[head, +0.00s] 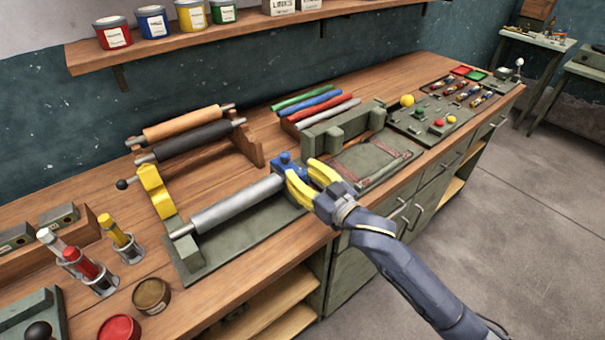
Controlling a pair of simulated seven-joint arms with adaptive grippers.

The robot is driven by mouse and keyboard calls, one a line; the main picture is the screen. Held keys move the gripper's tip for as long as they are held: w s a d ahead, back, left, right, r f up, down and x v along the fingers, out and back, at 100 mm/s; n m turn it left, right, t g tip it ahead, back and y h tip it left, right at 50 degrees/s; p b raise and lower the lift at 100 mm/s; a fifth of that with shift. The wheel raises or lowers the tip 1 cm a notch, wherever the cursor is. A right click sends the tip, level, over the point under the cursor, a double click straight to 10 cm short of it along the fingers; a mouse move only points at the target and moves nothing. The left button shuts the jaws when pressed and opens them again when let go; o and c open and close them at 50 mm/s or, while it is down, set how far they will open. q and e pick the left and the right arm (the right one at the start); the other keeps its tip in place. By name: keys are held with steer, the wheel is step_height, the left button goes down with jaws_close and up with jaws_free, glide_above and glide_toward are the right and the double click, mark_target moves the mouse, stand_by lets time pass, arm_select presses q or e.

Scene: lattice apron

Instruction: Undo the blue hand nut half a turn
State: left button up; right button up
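The blue hand nut (283,160) sits at the right end of the grey metal roller (237,204), on a green-grey stand (215,255). My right gripper (301,170) has yellow fingers and comes in from the lower right. Its fingers are spread apart, with their tips at the right side of the nut. The near finger covers part of the nut's lower side. I cannot tell whether either finger touches it. My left gripper is not in view.
A yellow bracket (155,191) with a black knob stands at the roller's left end. Behind are an orange-brown roller (182,123) and a black roller (190,141) on a wooden rack. A green-grey block (343,128) stands to the right. Cups and tins crowd the lower left.

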jaws_close()
steer(key=shift+n+g+y, duration=1.5)
steer(key=shift+g+y, duration=0.2)
steer(key=shift+o, duration=2)
jaws_free()
steer(key=shift+w, duration=0.1)
steer(key=shift+d, duration=0.1)
steer(key=v, duration=1.2)
